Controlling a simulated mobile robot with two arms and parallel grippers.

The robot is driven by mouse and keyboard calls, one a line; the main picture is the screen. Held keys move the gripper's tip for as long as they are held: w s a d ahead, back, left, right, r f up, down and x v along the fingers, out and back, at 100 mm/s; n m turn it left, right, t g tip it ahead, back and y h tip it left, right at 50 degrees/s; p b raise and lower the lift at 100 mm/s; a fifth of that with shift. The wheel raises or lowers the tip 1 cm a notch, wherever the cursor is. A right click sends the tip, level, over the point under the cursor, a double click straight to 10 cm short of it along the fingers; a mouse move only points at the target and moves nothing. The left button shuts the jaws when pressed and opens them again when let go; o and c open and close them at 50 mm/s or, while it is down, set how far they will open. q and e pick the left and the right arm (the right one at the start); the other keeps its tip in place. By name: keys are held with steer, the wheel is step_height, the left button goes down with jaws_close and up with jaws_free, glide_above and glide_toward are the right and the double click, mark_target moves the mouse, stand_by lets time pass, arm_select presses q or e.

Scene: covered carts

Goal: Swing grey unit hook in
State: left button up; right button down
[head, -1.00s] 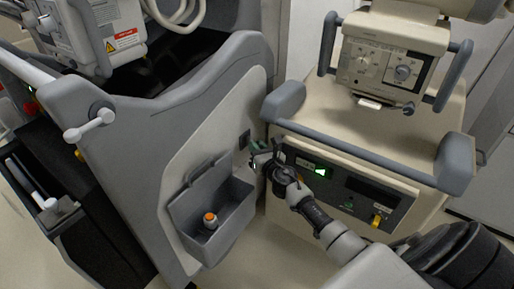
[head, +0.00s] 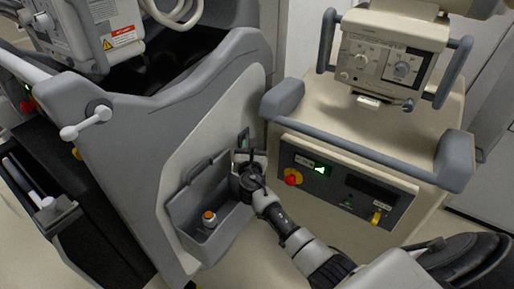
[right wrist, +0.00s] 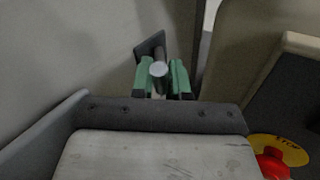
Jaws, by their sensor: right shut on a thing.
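The grey unit (head: 130,150) fills the left of the head view, with a pale side panel facing right. Its hook (right wrist: 159,69) shows in the right wrist view as a grey rod with a round end, by a dark mounting plate (right wrist: 143,48) on the panel. My right gripper (right wrist: 161,80) has its green fingertips on both sides of the hook and is shut on it. In the head view my right gripper (head: 246,158) is close to the panel, above the bin's right end, and mostly hides the hook. My left gripper is out of view.
A grey open bin (head: 180,213) on the panel holds an orange-topped bottle (head: 209,219), just below my right gripper. The beige cart (head: 400,140) stands close on the right, with a grey handlebar (head: 350,147) and a red stop button (head: 292,177).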

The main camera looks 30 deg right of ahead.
steer(key=shift+a, duration=0.15)
steer(key=c, duration=1.2)
jaws_free()
steer(key=shift+o, duration=0.2)
steer(key=shift+s, duration=0.1)
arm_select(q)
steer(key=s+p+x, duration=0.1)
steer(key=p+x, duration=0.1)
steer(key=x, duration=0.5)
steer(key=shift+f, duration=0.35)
arm_select(e)
steer(key=v, duration=1)
steer(key=shift+s, duration=0.25)
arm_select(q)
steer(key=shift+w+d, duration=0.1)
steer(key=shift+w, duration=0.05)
arm_select(e)
steer(key=shift+a, duration=0.15)
